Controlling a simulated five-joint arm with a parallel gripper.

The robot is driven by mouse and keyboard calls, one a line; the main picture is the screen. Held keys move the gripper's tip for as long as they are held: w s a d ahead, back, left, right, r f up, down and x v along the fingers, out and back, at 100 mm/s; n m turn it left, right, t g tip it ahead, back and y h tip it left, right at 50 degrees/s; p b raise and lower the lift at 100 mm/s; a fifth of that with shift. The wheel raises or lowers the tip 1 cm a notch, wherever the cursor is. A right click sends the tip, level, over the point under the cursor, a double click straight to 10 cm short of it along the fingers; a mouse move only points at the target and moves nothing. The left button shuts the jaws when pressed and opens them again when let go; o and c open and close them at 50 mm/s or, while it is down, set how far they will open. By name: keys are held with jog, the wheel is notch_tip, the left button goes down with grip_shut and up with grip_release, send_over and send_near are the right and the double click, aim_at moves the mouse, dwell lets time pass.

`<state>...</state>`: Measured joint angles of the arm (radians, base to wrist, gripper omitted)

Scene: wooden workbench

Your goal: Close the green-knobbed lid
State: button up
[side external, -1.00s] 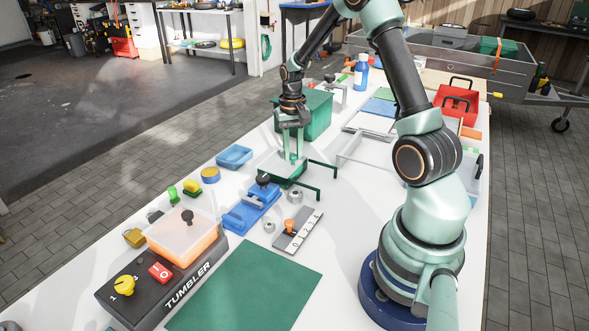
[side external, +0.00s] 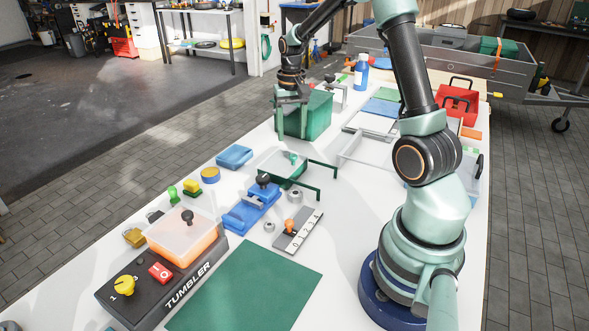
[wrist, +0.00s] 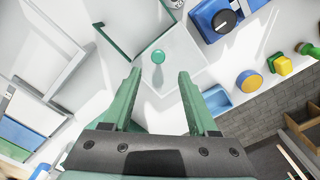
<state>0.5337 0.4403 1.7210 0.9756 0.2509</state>
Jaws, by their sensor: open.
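The clear lid (side external: 272,161) with a round green knob (side external: 292,158) lies flat over a low green-edged box near the middle of the bench. Green rails (side external: 318,163) extend from it to the right. Whether the lid fully covers the box is hard to tell. My gripper (side external: 291,125) is above and behind the lid, pointing down, apart from the knob. In the wrist view the knob (wrist: 158,57) shows just beyond the gap between my open, empty fingers (wrist: 160,78), with the clear lid (wrist: 180,62) around it.
A tall green box (side external: 320,115) stands behind my gripper. A blue tray (side external: 234,156) is left of the lid, and a blue block with a black knob (side external: 250,205) is in front. The orange tumbler box (side external: 185,243) and green mat (side external: 245,288) are nearer.

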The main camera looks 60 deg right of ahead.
aim_at(291, 156)
notch_tip(291, 156, up, 6)
dwell(0.4)
jog(key=s+a+r+n+t, duration=0.2)
jog(key=s+a+n, duration=0.1)
jog(key=a, duration=0.4)
jog(key=s+a+r+n+t, duration=0.1)
jog(key=s+a+r+n, duration=0.1)
jog(key=a, duration=0.5)
jog(key=s+a+r+n+t, duration=0.2)
jog(key=s+a+n, duration=0.2)
jog(key=a, duration=0.4)
jog(key=shift+r+t, duration=0.3)
jog(key=shift+a, duration=0.1)
